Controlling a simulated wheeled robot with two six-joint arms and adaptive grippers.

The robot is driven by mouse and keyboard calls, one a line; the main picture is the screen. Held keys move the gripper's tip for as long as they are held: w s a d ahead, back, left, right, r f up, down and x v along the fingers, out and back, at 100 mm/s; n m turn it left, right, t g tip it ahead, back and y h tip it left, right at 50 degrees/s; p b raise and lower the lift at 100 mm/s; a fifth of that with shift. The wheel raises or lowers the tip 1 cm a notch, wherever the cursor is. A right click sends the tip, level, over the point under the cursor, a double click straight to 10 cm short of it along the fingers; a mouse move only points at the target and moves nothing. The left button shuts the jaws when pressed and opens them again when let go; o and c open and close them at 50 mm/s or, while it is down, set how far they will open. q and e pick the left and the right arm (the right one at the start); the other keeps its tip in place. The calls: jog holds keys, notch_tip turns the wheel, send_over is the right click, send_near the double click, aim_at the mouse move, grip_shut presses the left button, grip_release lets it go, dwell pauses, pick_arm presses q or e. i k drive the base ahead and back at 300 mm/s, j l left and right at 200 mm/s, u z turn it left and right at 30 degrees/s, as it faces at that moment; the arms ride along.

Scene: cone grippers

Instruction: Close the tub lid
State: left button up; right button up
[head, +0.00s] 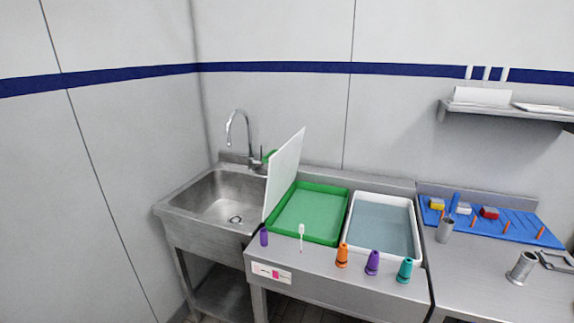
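A white lid panel (284,175) stands nearly upright, leaning slightly, along the left side of a green tub (341,211) on the steel counter. The green tub is open on top and its green inside shows. A white tub (411,206) with a blue-grey inside, also open, stands just right of it. The lid's lower edge is beside the green tub's left rim; I cannot tell how it is joined. Neither of my grippers is in view.
A steel sink (222,199) with a tap lies left of the lid. Orange (342,256), purple (373,263) and teal (405,271) cones stand along the counter front. A small white-topped item (301,232) stands before the green tub. A blue board (490,219) and metal cups are at right.

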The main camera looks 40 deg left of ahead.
aim_at(282, 164)
jog(key=k+j, duration=0.1)
jog(key=j, duration=0.35)
jog(key=k+j, duration=0.1)
jog(key=j, duration=0.85)
jog(key=k+j, duration=0.15)
jog(key=j, duration=0.3)
jog(key=k+j, duration=0.1)
jog(key=j, duration=0.4)
jog(key=k+j, duration=0.1)
jog(key=j, duration=0.35)
